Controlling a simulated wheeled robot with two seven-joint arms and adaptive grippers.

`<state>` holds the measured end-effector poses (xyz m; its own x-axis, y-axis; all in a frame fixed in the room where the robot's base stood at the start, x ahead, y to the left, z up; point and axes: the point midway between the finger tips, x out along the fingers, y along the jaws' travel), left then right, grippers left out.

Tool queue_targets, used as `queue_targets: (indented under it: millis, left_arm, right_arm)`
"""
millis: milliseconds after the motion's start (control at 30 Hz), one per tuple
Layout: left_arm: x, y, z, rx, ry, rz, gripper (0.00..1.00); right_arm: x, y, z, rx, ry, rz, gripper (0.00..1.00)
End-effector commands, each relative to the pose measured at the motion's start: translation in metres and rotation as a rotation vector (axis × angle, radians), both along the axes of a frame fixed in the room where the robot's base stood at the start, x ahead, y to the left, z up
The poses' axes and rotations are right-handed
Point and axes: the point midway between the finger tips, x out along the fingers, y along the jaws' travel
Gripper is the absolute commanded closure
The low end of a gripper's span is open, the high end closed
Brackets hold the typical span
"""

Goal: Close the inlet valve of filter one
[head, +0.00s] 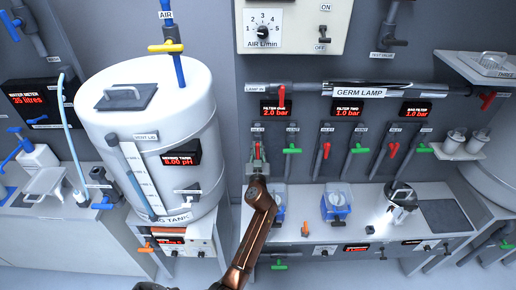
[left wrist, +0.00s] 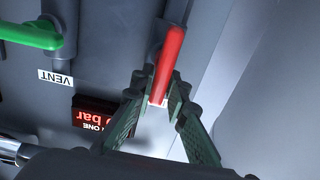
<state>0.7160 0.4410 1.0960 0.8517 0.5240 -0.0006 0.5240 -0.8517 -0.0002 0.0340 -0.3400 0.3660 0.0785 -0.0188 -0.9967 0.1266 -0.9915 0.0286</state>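The inlet valve of filter one has a red lever (head: 257,150) on a grey vertical pipe under an INLET label (head: 257,128). The lever lies roughly along the pipe. My left gripper (head: 257,168) is at this lever. In the left wrist view, the red lever (left wrist: 168,58) stands between the fingertips of my left gripper (left wrist: 160,92), which close in on both its sides and appear to touch it. The FILTER ONE display (head: 276,109) reads 2.0 bar. My right gripper is not in view.
The green vent lever (head: 292,150) is just right of the inlet, also seen in the left wrist view (left wrist: 30,36). Filter two's red inlet lever (head: 326,150) is farther right. A blue container (head: 279,210) stands on the bench below. The white tank (head: 150,130) is at left.

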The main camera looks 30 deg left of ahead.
Motion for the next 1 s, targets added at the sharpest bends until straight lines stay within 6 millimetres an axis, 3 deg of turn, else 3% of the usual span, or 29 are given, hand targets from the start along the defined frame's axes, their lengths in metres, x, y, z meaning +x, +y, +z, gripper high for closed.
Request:
queue_targets:
  millis: [167,633,1000]
  left_arm:
    - [0.0008,-0.0017,0.0001,0.000,0.000,-0.002,1.00]
    - [0.0012,-0.0028,0.0000,0.024,0.015,-0.003,1.00]
    - [0.0038,-0.0069,-0.0012,0.223,0.136,-0.003,1.00]
  right_arm:
    - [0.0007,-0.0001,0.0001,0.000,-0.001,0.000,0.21]
    - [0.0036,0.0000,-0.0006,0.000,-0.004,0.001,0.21]
    - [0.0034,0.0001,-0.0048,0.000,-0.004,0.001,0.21]
